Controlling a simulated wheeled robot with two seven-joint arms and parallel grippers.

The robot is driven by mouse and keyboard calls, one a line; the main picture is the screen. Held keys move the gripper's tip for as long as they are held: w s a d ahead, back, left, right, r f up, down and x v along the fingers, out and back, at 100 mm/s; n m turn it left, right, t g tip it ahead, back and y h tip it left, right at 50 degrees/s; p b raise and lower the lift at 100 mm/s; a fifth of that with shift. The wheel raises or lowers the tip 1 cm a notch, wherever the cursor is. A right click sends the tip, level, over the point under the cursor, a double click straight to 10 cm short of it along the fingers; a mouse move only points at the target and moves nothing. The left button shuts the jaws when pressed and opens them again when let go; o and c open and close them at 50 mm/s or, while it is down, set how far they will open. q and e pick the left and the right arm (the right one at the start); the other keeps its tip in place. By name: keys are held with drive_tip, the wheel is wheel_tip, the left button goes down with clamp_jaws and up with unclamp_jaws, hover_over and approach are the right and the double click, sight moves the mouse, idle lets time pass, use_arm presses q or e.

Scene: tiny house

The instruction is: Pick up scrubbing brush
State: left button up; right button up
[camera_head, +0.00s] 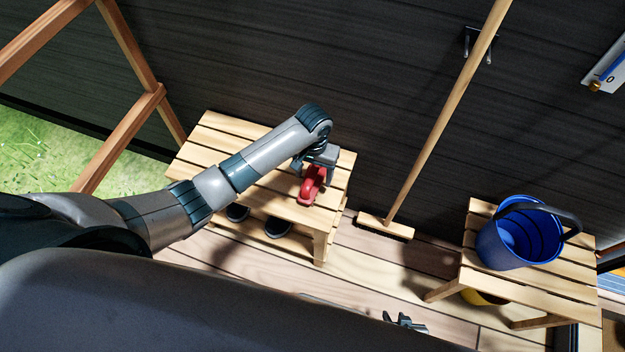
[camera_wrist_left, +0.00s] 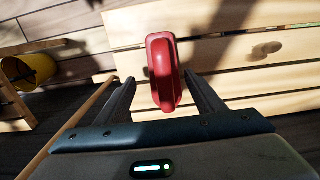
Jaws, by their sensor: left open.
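The red scrubbing brush (camera_head: 312,186) lies on the slatted wooden bench (camera_head: 222,128) in the head view. My left gripper (camera_head: 318,168) is right above it, coming in from the left. In the left wrist view the red brush (camera_wrist_left: 162,70) shows between the two fingers of my left gripper (camera_wrist_left: 160,92), with a gap on each side. The fingers are open and do not appear to touch it. The brush's underside is hidden. Part of my right gripper (camera_head: 405,322) shows low in the head view, far from the brush; its jaw state is unclear.
A broom (camera_head: 440,125) leans on the dark wall right of the bench. A blue bucket (camera_head: 500,246) stands on a second wooden bench (camera_head: 480,278) at right. Dark shoes (camera_head: 277,228) sit under the first bench. A yellow bucket (camera_wrist_left: 38,68) shows in the left wrist view.

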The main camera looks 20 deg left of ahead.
use_arm(q)
drive_tip(key=shift+f, duration=0.2)
use_arm(e)
drive_tip(key=shift+s+d, duration=0.1)
drive_tip(key=shift+s, duration=0.2)
use_arm(q)
drive_tip(key=f, duration=0.4)
drive_tip(key=shift+w+a, duration=0.2)
drive_tip(key=shift+a, duration=0.15)
drive_tip(key=shift+f, duration=0.65)
use_arm(e)
drive_tip(key=shift+w+d, duration=0.1)
drive_tip(key=shift+w, duration=0.45)
drive_tip(key=shift+s, duration=0.2)
